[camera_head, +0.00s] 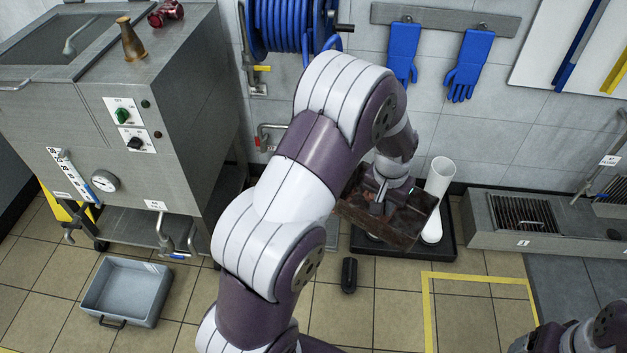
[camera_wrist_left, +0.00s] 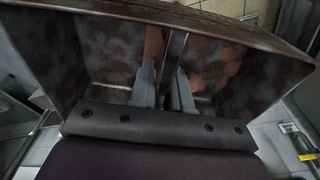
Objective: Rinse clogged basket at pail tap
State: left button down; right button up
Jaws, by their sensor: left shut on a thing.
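The basket (camera_head: 405,222) is a dark, brown-stained open box. It hangs tilted above the black floor tray in the head view. Its stained inner walls (camera_wrist_left: 95,50) fill much of the left wrist view. My left gripper (camera_head: 380,193) is shut on the basket, its fingers (camera_wrist_left: 165,95) on either side of a dark upright bar inside it. A wall tap (camera_head: 268,132) with a bent pipe shows left of my left arm. No pail can be made out. Of my right arm only a part shows at the lower right corner; its fingers are not seen.
A black floor tray (camera_head: 447,250) holds a white upright cylinder (camera_head: 437,190). A small black object (camera_head: 349,274) lies on the tiles. A grated steel channel (camera_head: 520,215) is at right.

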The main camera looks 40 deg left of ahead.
jog(key=shift+r, duration=0.15)
jog(key=shift+r, duration=0.2)
dwell(0.4)
jog(key=shift+r+p, duration=0.3)
jog(key=shift+p, duration=0.2)
jog(key=shift+r, duration=0.25)
dwell(0.3)
jog(key=shift+p, duration=0.3)
jog(key=shift+r, duration=0.25)
